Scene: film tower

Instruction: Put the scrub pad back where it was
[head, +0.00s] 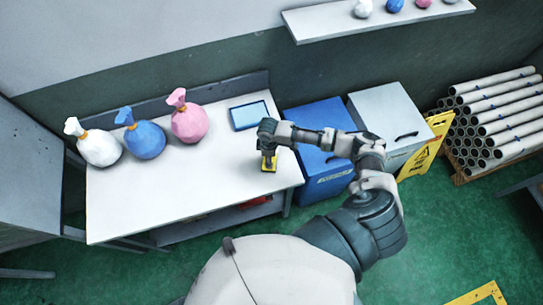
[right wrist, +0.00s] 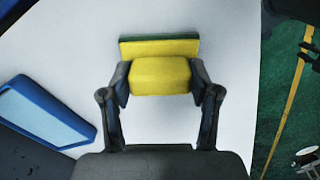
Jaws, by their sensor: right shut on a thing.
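The scrub pad (right wrist: 160,76) is a yellow block with a dark green layer along its far edge. In the right wrist view it sits between the two fingers of my right gripper (right wrist: 160,82), which is shut on it. I cannot tell whether the pad touches the table top. My left gripper is not in view.
A blue-framed tray (head: 249,115) lies at the back of the table, also in the right wrist view (right wrist: 40,112). White, blue (head: 145,138) and pink tied bags stand on the left. A blue bin (head: 318,125) stands right of the table. The table's front middle is clear.

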